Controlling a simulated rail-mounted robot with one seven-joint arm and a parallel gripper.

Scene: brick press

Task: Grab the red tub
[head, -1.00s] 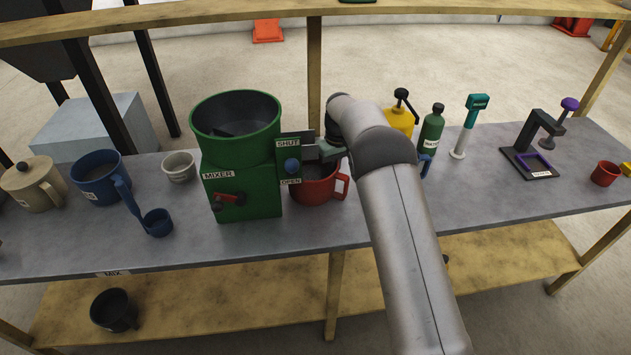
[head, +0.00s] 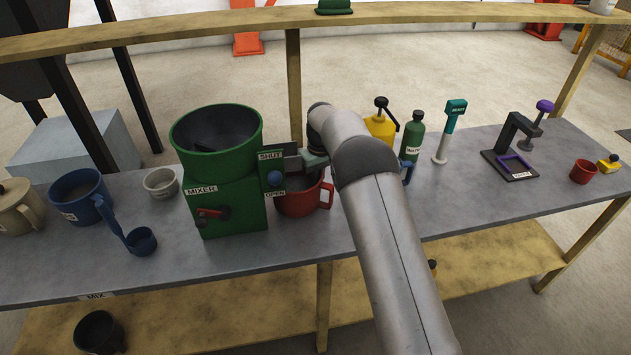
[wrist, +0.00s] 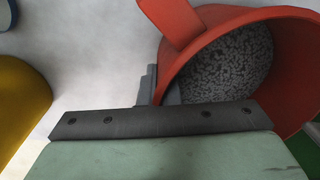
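The red tub (head: 298,200) stands on the grey bench against the right side of the green mixer (head: 228,205), its handle toward the right. In the wrist view the red tub (wrist: 285,80) is close and holds a grey speckled mix. My gripper (head: 308,160) is at the tub's rim, partly hidden by the mixer's chute and my arm. In the wrist view my gripper's fingers (wrist: 162,88) are close together at the rim near the handle, one outside and one inside, with the wall seemingly between them.
A blue mug (head: 80,198), a blue scoop (head: 142,241) and a pale bowl (head: 160,183) stand left of the mixer. A yellow can (head: 380,128), green bottle (head: 413,135), dark press (head: 512,150) and small red cup (head: 583,172) stand to the right. The bench front is mostly clear.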

